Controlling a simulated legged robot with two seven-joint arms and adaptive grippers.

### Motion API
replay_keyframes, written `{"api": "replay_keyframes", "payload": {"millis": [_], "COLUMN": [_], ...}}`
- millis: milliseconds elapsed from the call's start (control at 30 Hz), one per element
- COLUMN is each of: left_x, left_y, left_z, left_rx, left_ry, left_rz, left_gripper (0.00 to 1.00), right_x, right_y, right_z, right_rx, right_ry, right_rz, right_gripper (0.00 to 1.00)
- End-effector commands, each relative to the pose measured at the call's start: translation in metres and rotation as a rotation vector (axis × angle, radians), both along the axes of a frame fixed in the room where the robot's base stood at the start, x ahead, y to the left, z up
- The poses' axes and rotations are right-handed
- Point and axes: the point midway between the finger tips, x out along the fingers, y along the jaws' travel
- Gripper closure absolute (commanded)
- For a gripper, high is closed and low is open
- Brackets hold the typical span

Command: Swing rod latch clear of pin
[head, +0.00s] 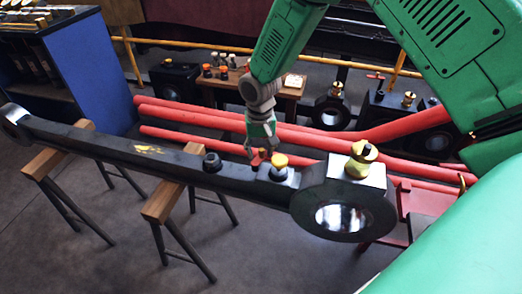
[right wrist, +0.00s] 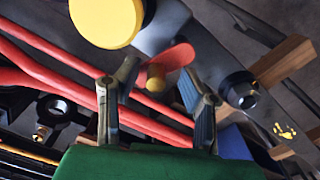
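A long dark rod (head: 130,150) lies across wooden trestles, with a large round eye (head: 345,205) at its right end. On its top are a red latch (head: 257,161) and a yellow-capped pin (head: 279,165). My right gripper (head: 262,147) is just above the red latch. In the right wrist view, its fingers (right wrist: 158,72) are spread, with the latch (right wrist: 172,58) and its small brass knob (right wrist: 155,77) in line with the gap. The yellow cap (right wrist: 104,20) is beside the latch. I cannot tell whether the fingers touch the latch. My left gripper is out of view.
A black fitting (head: 211,162) sits on the rod left of the latch, and a brass cup (head: 361,158) stands on the eye. Red pipes (head: 190,116) run behind the rod. A small wooden table (head: 290,88) with parts and a blue cabinet (head: 95,70) stand farther back.

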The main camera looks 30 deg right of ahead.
Motion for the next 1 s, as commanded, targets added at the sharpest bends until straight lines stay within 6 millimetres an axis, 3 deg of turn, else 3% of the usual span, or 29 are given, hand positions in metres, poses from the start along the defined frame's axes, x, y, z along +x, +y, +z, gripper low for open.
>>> {"api": "replay_keyframes", "payload": {"millis": [33,100,300,600,933,967,1000], "left_x": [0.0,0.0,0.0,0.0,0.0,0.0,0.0], "left_y": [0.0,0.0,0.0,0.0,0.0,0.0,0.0], "left_z": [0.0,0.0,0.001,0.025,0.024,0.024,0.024], "left_rx": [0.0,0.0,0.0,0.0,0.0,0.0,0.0], "left_ry": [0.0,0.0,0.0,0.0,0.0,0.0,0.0], "left_rz": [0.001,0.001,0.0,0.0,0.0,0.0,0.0], "left_gripper": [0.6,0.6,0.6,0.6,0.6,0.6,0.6], "right_x": [0.0,0.0,0.0,0.005,0.008,0.008,0.008], "right_y": [-0.001,-0.002,-0.003,-0.002,-0.001,-0.001,-0.001], "right_z": [0.0,-0.001,-0.001,0.0,-0.002,-0.002,-0.002], "right_rx": [0.001,0.004,0.009,0.003,0.005,0.005,0.005], "right_ry": [0.0,-0.001,-0.001,0.002,-0.004,-0.004,-0.004], "right_rz": [0.0,0.0,0.003,0.176,0.2,0.199,0.199], "right_gripper": [0.78,1.0,1.0,1.0,1.0,0.73,0.64]}}
